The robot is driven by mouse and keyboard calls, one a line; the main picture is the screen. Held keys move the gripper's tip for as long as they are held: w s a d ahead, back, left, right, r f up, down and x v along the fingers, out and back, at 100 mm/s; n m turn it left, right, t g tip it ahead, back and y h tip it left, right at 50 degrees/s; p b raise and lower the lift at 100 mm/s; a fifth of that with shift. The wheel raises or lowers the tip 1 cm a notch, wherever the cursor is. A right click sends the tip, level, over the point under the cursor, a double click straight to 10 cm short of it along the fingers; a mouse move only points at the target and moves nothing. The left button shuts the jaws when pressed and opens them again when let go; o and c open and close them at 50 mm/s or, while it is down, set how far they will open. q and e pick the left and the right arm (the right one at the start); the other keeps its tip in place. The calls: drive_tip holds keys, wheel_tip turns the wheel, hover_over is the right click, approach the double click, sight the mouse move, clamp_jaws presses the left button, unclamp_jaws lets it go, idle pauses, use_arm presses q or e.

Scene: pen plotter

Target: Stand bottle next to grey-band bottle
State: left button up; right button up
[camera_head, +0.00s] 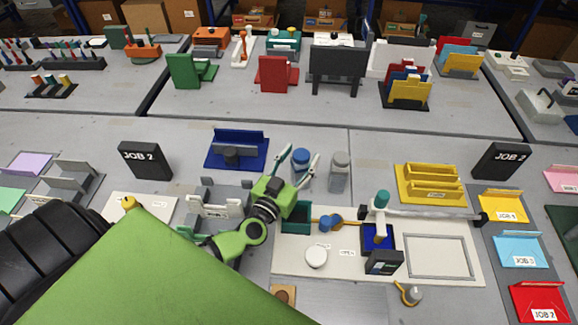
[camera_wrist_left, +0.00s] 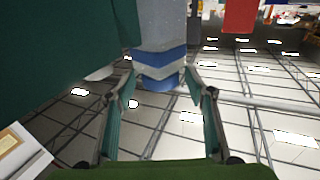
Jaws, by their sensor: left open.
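A bottle with a blue cap (camera_head: 301,156) stands on the table just beyond my left gripper (camera_head: 299,158). A second bottle with a grey top, apparently the grey-band bottle (camera_head: 340,172), stands upright close to its right, with a small gap. My left gripper is open, with its teal fingers on either side of the blue-capped bottle in the head view. In the left wrist view, a pale body with blue and light bands (camera_wrist_left: 160,65) shows between the spread fingers (camera_wrist_left: 162,95). Whether a finger touches it I cannot tell. My right gripper is out of view.
A blue holder (camera_head: 237,150) stands to the left. A plotter board (camera_head: 300,262) with a teal-topped carriage (camera_head: 381,200) lies in front, with a yellow rack (camera_head: 431,184) to the right. A black sign (camera_head: 337,62) stands behind. The table beyond the bottles is clear.

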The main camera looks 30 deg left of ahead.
use_arm(q)
drive_tip(key=s+b, duration=0.1)
drive_tip(key=s, duration=0.9)
drive_tip(key=shift+s+d, duration=0.35)
drive_tip(key=shift+s, duration=0.05)
